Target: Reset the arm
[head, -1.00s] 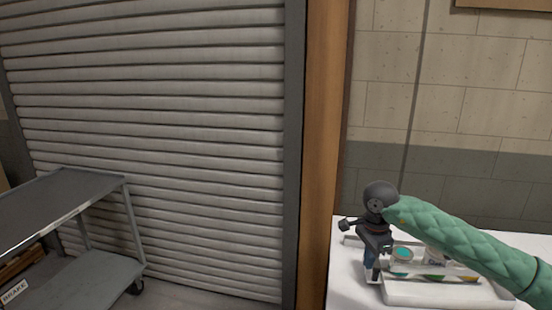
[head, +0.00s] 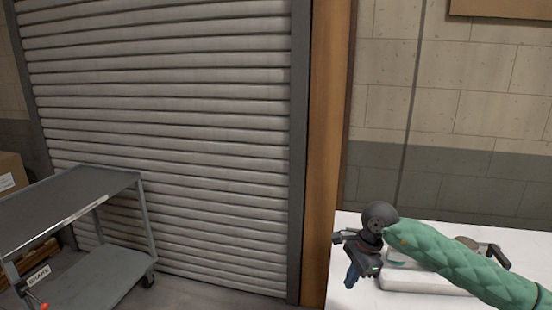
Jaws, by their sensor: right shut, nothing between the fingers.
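My right arm, in a green quilted sleeve, comes in from the right in the head view. Its dark wrist ends in my right gripper (head: 353,277), which is shut and empty. The gripper is over the left part of the white table (head: 348,298), just left of a pale rack (head: 420,282). The sleeve hides much of the rack and what it holds. My left gripper is not in view.
A grey two-shelf cart (head: 85,190) stands at the left, before a closed roller shutter (head: 165,130). A cardboard box (head: 9,172) is at the left edge. A dark handle-like part (head: 497,256) shows behind the sleeve. Floor between cart and table is clear.

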